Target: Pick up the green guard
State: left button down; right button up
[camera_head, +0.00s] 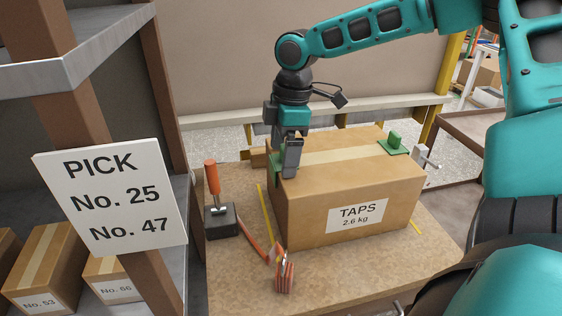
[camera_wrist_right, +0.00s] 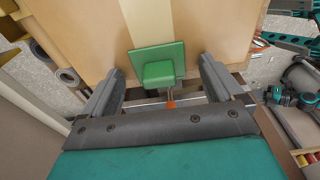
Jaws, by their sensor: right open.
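A large cardboard box (camera_head: 360,180) labelled TAPS stands on a brown worktop (camera_head: 236,275). One green guard (camera_head: 277,168) sits at the box's left edge, partly hidden behind my right gripper (camera_head: 285,158). In the right wrist view this guard (camera_wrist_right: 158,67), a flat plate with a raised block, lies at the end of the tape strip. My right gripper (camera_wrist_right: 160,80) is open, with one finger on either side of the block and gaps visible. A second green guard (camera_head: 393,145) sits on the box's right edge. My left gripper is not in view.
An orange-handled tool on a dark block (camera_head: 221,220) and a strap with a striped bundle (camera_head: 284,275) lie left and front of the box. A shelf post with a PICK sign (camera_head: 110,198) stands at left, boxes (camera_head: 45,268) behind it.

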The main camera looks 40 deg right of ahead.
jog(key=c, duration=1.1)
jog(key=shift+r, duration=0.1)
jog(key=shift+c, duration=0.2)
notch_tip(320, 180, up, 19)
jog(key=p, duration=0.3)
notch_tip(320, 180, up, 8)
jog(key=p, duration=0.4)
send_over(283, 148)
jog(key=shift+d, duration=0.1)
